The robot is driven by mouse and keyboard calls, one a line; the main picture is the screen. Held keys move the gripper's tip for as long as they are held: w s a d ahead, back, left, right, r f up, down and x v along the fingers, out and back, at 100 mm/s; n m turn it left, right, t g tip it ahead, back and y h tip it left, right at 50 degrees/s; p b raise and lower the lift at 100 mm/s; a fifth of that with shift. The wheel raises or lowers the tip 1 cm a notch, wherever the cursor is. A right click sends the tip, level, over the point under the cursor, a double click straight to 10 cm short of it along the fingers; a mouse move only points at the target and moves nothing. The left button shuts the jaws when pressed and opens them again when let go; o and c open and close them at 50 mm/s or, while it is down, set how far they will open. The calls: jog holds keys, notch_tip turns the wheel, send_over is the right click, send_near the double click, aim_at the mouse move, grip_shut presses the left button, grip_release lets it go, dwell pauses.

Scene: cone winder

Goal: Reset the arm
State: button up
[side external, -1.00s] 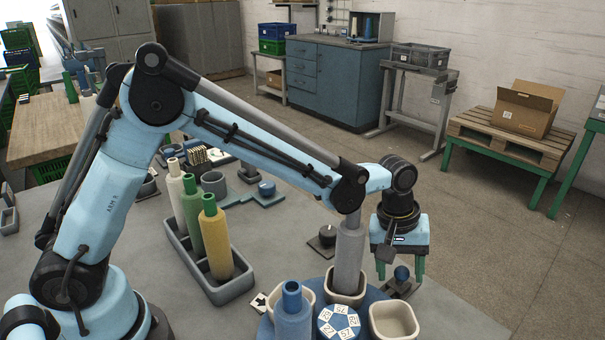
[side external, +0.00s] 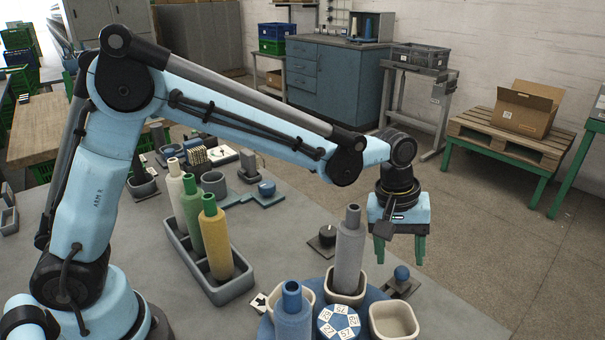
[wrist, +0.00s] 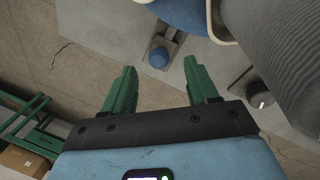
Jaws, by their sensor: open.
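My gripper (side external: 399,252) is open and empty, with its green fingers pointing down. It hangs in the air above and near the blue-knobbed fixture (side external: 402,274) at the table's right edge. In the wrist view the two green fingers of my gripper (wrist: 161,92) are apart with nothing between them. The blue knob (wrist: 158,57) shows beyond them. A grey cone (side external: 349,250) stands upright in a cream cup on the blue turntable (side external: 375,297), left of my gripper and apart from it.
A grey rack (side external: 228,289) holds white, green and yellow cones. A black-knobbed fixture (side external: 326,237) sits behind the turntable. Open floor (side external: 480,235) lies to the right.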

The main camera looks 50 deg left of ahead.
aim_at(401, 268)
notch_tip(401, 268, up, 7)
jog(key=a, duration=0.1)
jog(key=f, duration=0.4)
jog(key=d+f, duration=0.1)
jog(key=f, duration=0.6)
jog(key=shift+w+d+f, duration=0.35)
jog(key=shift+w+d, duration=0.05)
jog(key=w, duration=0.3)
jog(key=shift+w+r, duration=0.1)
notch_tip(401, 268, up, 19)
jog(key=s+a, duration=0.1)
jog(key=a, duration=0.2)
jog(key=s+a+n, duration=0.1)
jog(key=s+a, duration=0.2)
jog(key=a, duration=0.6)
jog(key=s+a+r+n+y, duration=0.1)
jog(key=s+a, duration=0.3)
jog(key=a, duration=0.5)
jog(key=s+a+r+n, duration=0.1)
jog(key=s+a, duration=0.3)
jog(key=a, duration=0.5)
jog(key=shift+s+a+r, duration=0.15)
jog(key=shift+a, duration=0.1)
